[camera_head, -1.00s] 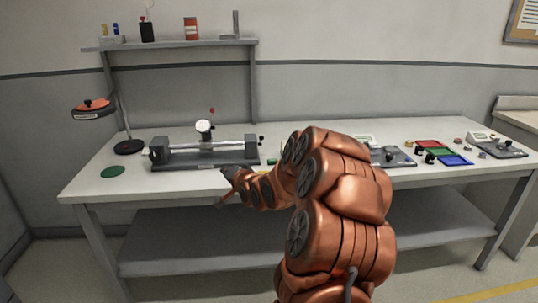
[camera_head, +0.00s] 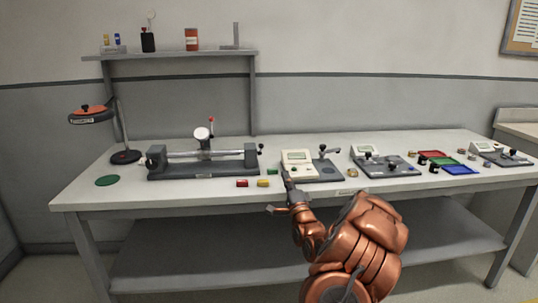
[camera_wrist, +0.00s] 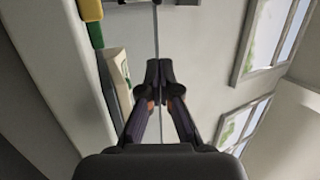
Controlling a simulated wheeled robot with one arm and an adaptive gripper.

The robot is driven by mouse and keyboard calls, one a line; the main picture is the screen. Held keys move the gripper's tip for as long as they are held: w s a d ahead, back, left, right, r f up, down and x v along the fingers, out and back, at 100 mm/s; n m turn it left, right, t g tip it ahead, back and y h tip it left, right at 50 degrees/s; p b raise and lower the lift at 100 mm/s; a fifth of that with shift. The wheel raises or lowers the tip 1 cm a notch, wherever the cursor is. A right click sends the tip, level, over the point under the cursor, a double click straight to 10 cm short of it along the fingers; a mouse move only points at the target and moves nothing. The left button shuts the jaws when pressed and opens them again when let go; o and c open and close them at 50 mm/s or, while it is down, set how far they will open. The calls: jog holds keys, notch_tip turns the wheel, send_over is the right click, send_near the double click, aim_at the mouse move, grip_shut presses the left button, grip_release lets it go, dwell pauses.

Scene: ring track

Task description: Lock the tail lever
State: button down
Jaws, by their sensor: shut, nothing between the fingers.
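The grey bench fixture (camera_head: 170,174) stands on the left half of the table, with a shiny horizontal bar (camera_head: 190,154) between its two end blocks. A small black-knobbed lever (camera_head: 261,146) sticks up at its right end block (camera_head: 251,157); I cannot tell its lock position. A round white dial gauge (camera_head: 202,133) stands over the bar, with a red-tipped rod beside it. My gripper (camera_head: 285,180) is at the table's front edge, right of and nearer than the lever, apart from it. In the wrist view my gripper's fingertips (camera_wrist: 159,72) are together and empty.
A white readout box (camera_head: 296,163) with a grey plate stands just behind my gripper. Red (camera_head: 242,183), yellow (camera_head: 263,183) and green small blocks lie in front of the fixture's right end. A lamp (camera_head: 122,156) stands left; a shelf (camera_head: 180,52) hangs above.

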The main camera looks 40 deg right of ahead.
aim_at(261, 148)
jog(key=x, duration=1)
jog(key=shift+a, duration=0.15)
jog(key=shift+w+a+r, duration=0.2)
jog(key=shift+w, duration=0.4)
jog(key=shift+w+a+r, duration=0.2)
jog(key=shift+w, duration=0.45)
jog(key=shift+w+a+r, duration=0.2)
jog(key=shift+w, duration=0.4)
jog(key=shift+r+g+p, duration=0.25)
jog(key=shift+g+p, duration=0.1)
jog(key=shift+g, duration=0.05)
